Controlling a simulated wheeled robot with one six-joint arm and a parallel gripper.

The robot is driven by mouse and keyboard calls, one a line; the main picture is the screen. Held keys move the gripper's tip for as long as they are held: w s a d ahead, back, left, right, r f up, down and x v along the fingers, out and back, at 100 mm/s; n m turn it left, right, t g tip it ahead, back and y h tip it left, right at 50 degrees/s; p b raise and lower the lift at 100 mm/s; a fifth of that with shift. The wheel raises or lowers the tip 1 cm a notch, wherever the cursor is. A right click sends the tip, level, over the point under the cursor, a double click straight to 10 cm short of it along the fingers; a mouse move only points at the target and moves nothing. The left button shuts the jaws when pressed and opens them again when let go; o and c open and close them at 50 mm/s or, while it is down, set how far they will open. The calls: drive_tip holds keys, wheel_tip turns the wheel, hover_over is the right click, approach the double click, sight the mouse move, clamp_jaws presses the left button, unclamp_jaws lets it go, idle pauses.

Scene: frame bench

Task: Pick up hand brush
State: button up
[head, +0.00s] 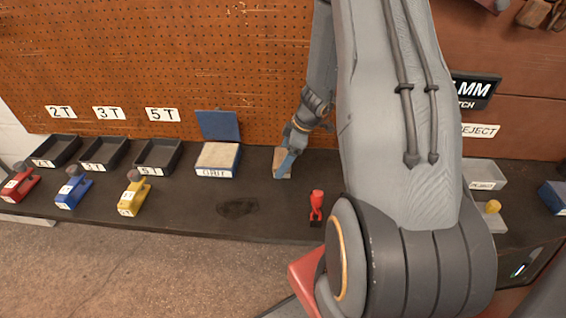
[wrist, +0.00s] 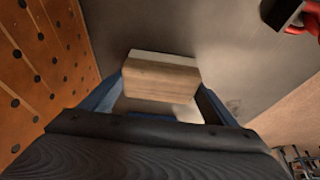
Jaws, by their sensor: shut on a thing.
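The hand brush is a small wooden block with a pale bristle side (wrist: 162,78). In the head view the brush (head: 282,163) is at the bench's back, right of the GRIT box. My gripper (head: 291,150) reaches down over it, and its blue fingers close on the block's two sides. In the wrist view the brush sits between the fingers, wooden side toward the camera. Whether it touches the bench or hangs just above it I cannot tell. My arm hides the bench to the right.
The GRIT box (head: 218,160) with a raised blue lid stands left of the brush. Black trays (head: 158,157) and red, blue and yellow (head: 134,197) tools line the left. A red-handled tool (head: 316,206) stands near the front edge. The pegboard (head: 180,60) rises behind.

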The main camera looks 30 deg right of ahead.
sight(283, 157)
drive_tip(key=shift+r, duration=0.1)
drive_tip(key=shift+r+b, duration=1.3)
drive_tip(key=shift+r, duration=3.6)
